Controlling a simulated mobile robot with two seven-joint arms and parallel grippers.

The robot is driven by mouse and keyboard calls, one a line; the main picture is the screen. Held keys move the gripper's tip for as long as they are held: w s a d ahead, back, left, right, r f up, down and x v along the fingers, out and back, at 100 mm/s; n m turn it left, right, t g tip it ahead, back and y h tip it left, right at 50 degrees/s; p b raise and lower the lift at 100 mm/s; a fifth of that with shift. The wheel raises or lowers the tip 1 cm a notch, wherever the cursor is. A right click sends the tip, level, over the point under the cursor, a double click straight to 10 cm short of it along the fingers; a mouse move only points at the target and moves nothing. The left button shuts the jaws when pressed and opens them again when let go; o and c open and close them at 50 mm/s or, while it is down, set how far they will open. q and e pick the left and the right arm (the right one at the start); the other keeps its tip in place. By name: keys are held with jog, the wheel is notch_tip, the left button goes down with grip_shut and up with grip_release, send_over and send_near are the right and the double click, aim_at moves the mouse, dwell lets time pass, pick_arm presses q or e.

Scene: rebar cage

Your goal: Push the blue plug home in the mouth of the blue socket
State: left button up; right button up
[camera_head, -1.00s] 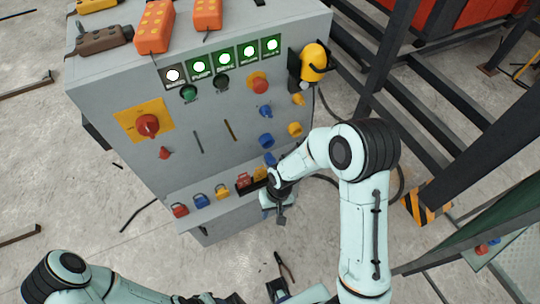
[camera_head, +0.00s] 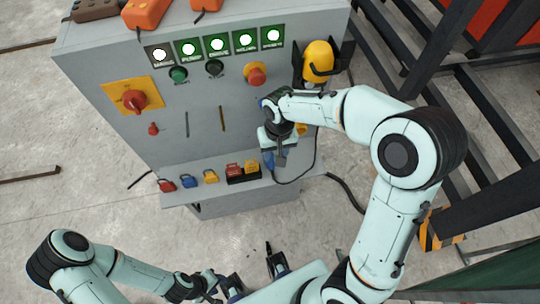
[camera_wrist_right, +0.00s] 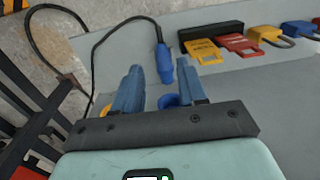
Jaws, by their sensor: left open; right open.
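The blue plug (camera_wrist_right: 165,62) shows in the right wrist view just beyond my right fingertips, with its dark cable running from its far end. A blue round part, likely the blue socket (camera_wrist_right: 169,100), shows partly between the fingers; they hide most of it. In the head view this gripper (camera_head: 277,155) is in front of the cabinet's lower right face and covers the sockets. My left gripper (camera_head: 255,275) is open and empty, low in the picture.
The grey cabinet (camera_head: 190,140) has a ledge with red, blue and yellow padlocks (camera_head: 210,177). A yellow socket (camera_wrist_right: 203,103) is partly hidden behind a finger. Dark steel frames stand at the right. The plug's cable loops beside the ledge.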

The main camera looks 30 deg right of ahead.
send_over(274, 176)
jog(key=f, duration=0.7)
jog(key=shift+w+d+b, duration=0.1)
jog(key=shift+w+b, duration=0.2)
jog(key=shift+b, duration=0.1)
jog(key=shift+s+f, duration=0.2)
jog(key=shift+f, duration=1.2)
jog(key=shift+s+f, duration=0.15)
jog(key=shift+f, duration=1.2)
grip_shut()
